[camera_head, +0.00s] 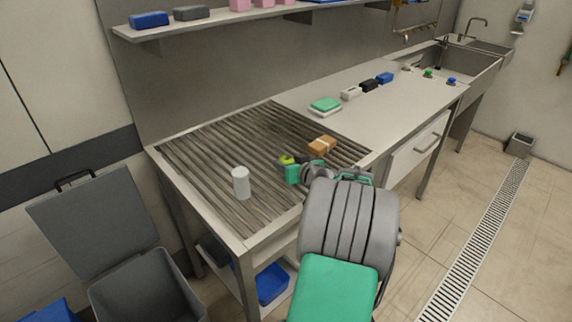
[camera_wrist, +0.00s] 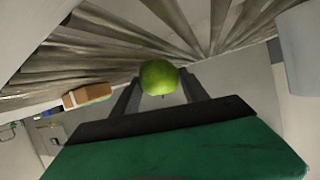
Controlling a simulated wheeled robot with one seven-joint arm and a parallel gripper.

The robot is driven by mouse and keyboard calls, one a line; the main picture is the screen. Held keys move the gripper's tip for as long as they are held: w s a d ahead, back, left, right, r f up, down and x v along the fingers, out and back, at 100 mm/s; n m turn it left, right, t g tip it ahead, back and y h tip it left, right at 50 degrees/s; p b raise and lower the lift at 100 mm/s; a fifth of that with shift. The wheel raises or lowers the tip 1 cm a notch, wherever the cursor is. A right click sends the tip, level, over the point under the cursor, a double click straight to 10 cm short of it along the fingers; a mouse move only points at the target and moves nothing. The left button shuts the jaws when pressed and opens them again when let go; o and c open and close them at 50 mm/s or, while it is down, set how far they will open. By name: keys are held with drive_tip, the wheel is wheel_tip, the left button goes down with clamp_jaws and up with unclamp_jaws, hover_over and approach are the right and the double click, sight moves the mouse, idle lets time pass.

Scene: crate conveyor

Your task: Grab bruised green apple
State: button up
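A green apple (camera_wrist: 158,77) sits between the two fingertips of my gripper (camera_wrist: 160,88) in the wrist view. A finger lies close along each side of it, and I cannot tell whether they press on it. No bruise shows clearly on this side. In the head view the apple (camera_head: 286,160) is small and partly hidden beside my gripper (camera_head: 297,163), low over the roller conveyor (camera_head: 215,150). I cannot tell whether the apple rests on the rollers.
A brown box (camera_head: 322,145) stands right of the gripper, and a white cylinder (camera_head: 241,183) stands to its left. The counter (camera_head: 400,105) holds a green-topped item (camera_head: 325,105) and several small blocks. A shelf (camera_head: 230,18) runs above. An open grey bin (camera_head: 140,280) is at lower left.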

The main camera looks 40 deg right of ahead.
drive_tip(key=c, duration=0.9)
